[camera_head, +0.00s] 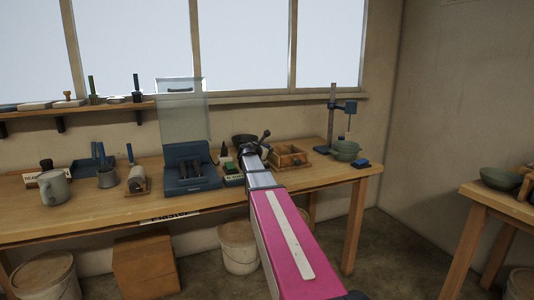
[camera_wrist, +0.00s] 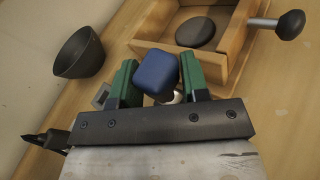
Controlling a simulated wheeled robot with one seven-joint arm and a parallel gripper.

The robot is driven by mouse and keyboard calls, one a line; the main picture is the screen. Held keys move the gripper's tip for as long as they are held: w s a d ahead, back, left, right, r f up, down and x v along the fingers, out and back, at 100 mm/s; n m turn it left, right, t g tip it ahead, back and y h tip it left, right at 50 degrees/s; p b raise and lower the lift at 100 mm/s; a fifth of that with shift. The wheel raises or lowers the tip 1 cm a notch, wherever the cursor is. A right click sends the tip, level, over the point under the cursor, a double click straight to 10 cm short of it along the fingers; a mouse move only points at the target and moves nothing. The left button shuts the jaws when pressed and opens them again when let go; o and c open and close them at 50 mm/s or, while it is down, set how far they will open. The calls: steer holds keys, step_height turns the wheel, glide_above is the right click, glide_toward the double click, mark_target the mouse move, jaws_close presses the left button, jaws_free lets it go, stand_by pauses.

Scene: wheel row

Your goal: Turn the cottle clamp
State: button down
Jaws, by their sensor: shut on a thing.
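My gripper (camera_wrist: 158,82) has its green fingers shut on a blue, rounded, block-shaped knob (camera_wrist: 156,70). The knob looks like the handle of the cottle clamp. A pale piece shows under it, but most of the clamp is hidden by the fingers and the dark gripper bar. In the head view, my gripper (camera_head: 247,150) is over the back of the workbench, at the end of my pink and silver arm. The knob cannot be made out there.
A wooden tray (camera_wrist: 222,65) with a dark disc lies close by on the right, beside a black-knobbed lever (camera_wrist: 290,25). A dark bowl (camera_wrist: 79,53) stands to the left.

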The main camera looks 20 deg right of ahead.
steer(key=w, duration=0.1)
steer(key=w+n+g, duration=0.1)
steer(key=shift+w+r+n+g+y, duration=0.3)
steer(key=shift+w+r, duration=0.05)
steer(key=w+n+g+y, duration=0.1)
steer(key=w+n+g, duration=0.1)
steer(key=w, duration=0.1)
steer(key=shift+a+f, duration=0.1)
steer(key=shift+w+f+n+g+y, duration=0.15)
steer(key=shift+w+f+n+g, duration=0.35)
steer(key=shift+w+n+g, duration=0.4)
steer(key=shift+w+f+n+g+y, duration=0.15)
steer(key=shift+w+f+n+g, duration=0.5)
steer(key=shift+g, duration=0.45)
steer(key=shift+w+r, duration=0.1)
steer(key=c, duration=0.6)
jaws_free()
steer(key=v, duration=1.1)
steer(key=shift+w, duration=0.1)
